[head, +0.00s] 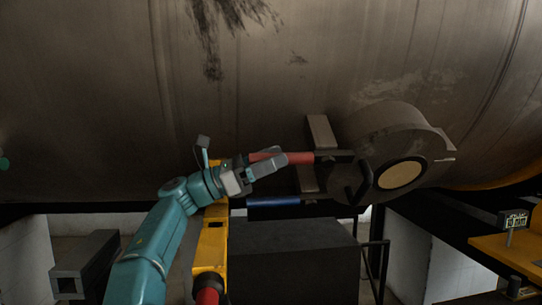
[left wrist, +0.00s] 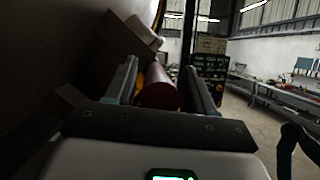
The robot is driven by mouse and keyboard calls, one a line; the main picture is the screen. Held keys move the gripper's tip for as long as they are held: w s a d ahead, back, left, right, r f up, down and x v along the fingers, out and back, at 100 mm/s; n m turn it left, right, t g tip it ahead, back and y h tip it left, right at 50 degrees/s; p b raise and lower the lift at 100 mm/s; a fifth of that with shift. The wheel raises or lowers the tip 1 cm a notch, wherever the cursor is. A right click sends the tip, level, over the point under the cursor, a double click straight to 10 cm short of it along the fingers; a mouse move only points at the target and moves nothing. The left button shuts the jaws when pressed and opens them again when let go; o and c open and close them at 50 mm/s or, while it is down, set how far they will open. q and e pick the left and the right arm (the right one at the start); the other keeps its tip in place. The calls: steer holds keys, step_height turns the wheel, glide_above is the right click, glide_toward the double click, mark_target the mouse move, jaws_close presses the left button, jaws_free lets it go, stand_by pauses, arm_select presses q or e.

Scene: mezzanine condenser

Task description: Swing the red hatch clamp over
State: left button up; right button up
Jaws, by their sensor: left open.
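The red hatch clamp handle (head: 299,158) lies nearly level in the head view, joined at its right end to a dark bracket beside the round grey hatch (head: 385,127). My left gripper (head: 276,163) is at the left part of the red handle, its fingers overlapping it in the picture. In the left wrist view the dark red rounded handle end (left wrist: 158,91) lies between the two open fingers (left wrist: 163,85), with a gap to the right finger. Contact with the left finger cannot be told. My right gripper is not in view.
A blue bar (head: 275,202) runs just below the red handle. A yellow post (head: 211,240) stands below my left gripper. The big grey tank (head: 100,100) fills the background close behind. A dark box (head: 290,260) sits below, and an orange-yellow bench (head: 510,255) is at right.

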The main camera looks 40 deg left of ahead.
arm_select(q)
steer(key=shift+w+f, duration=0.15)
steer(key=shift+w, duration=0.15)
steer(key=c, duration=0.5)
steer(key=shift+s, duration=0.1)
jaws_close()
steer(key=shift+s+d+r+n+y, duration=0.2)
steer(key=shift+d+r+n+y, duration=0.35)
steer(key=shift+y, duration=0.45)
steer(key=shift+s+d+r+n+y, duration=0.2)
steer(key=shift+d+r+n+y, duration=0.15)
steer(key=shift+r+y, duration=0.55)
steer(key=shift+s+d+r+n+y, duration=0.2)
steer(key=shift+d+r+n+y, duration=0.25)
steer(key=shift+y, duration=0.65)
steer(key=shift+r, duration=0.1)
steer(key=o, duration=0.5)
jaws_free()
steer(key=shift+s, duration=0.1)
